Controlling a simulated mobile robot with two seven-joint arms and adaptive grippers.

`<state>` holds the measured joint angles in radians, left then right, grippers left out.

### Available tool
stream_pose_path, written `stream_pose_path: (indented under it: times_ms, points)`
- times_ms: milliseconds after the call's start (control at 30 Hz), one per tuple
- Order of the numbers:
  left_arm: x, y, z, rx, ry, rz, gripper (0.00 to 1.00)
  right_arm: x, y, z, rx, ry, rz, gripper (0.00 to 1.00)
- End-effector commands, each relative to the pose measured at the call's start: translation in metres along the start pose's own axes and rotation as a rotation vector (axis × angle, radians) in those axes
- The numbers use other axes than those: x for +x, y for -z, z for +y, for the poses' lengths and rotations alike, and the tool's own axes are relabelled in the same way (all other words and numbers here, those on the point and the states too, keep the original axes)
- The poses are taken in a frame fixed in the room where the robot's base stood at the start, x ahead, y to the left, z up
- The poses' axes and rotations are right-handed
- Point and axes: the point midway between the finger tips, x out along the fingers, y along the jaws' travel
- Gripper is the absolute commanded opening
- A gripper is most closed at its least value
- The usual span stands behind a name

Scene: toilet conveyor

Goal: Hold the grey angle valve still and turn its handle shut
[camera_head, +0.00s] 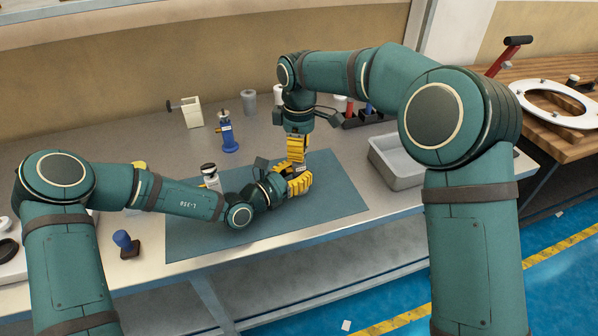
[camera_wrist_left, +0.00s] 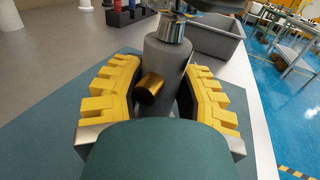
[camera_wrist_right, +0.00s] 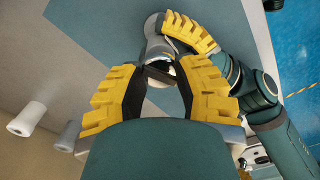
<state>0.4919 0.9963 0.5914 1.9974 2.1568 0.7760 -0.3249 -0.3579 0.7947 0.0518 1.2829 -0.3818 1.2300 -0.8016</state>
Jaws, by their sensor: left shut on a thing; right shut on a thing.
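The grey angle valve (camera_wrist_left: 168,56) stands upright over the blue mat (camera_head: 205,245), with a brass stub (camera_wrist_left: 150,88) on its side and a silver collar (camera_wrist_left: 173,27) on top. My left gripper (camera_wrist_left: 165,70) is shut around the grey body, one finger on each side. My right gripper (camera_wrist_right: 160,70) comes from above and is shut at the top of the valve, on the handle (camera_wrist_right: 160,74), which shows only as a dark piece between the fingers. In the head view the two yellow grippers, left (camera_head: 297,182) and right (camera_head: 297,150), hide most of the valve.
A grey tray (camera_head: 408,181) stands right of the mat. A blue fitting (camera_head: 230,145), a white stand (camera_head: 191,112) and a grey cylinder (camera_head: 250,102) stand behind. A blue-knobbed piece (camera_head: 123,241) is at the front left.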

Motion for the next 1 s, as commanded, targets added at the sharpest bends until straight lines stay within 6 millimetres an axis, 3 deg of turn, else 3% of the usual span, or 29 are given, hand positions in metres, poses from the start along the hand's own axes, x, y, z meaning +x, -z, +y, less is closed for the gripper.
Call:
stream_pose_path:
  times_ms: [500, 767, 800, 867, 1000]
  points:
    - [0.0000, -0.0001, -0.0004, 0.001, 0.001, 0.000, 0.00, 0.0003, -0.0002, 0.0005, 0.409, -0.001, 0.000, 0.10]
    - [0.0000, -0.0001, -0.0004, 0.000, 0.001, 0.000, 0.00, 0.0005, -0.0005, 0.0005, 0.465, -0.001, 0.000, 0.10]
    - [0.0000, -0.0001, -0.0004, 0.000, 0.001, 0.000, 0.00, 0.0005, -0.0005, 0.0005, 0.465, -0.001, 0.000, 0.38]
    - [0.0000, -0.0001, -0.0004, 0.000, 0.001, 0.000, 0.00, 0.0005, -0.0005, 0.0005, 0.464, 0.000, 0.000, 0.59]
    - [0.0000, -0.0001, -0.0004, 0.000, 0.001, 0.000, 0.00, 0.0004, -0.0004, 0.0003, 0.463, 0.000, 0.000, 0.62]
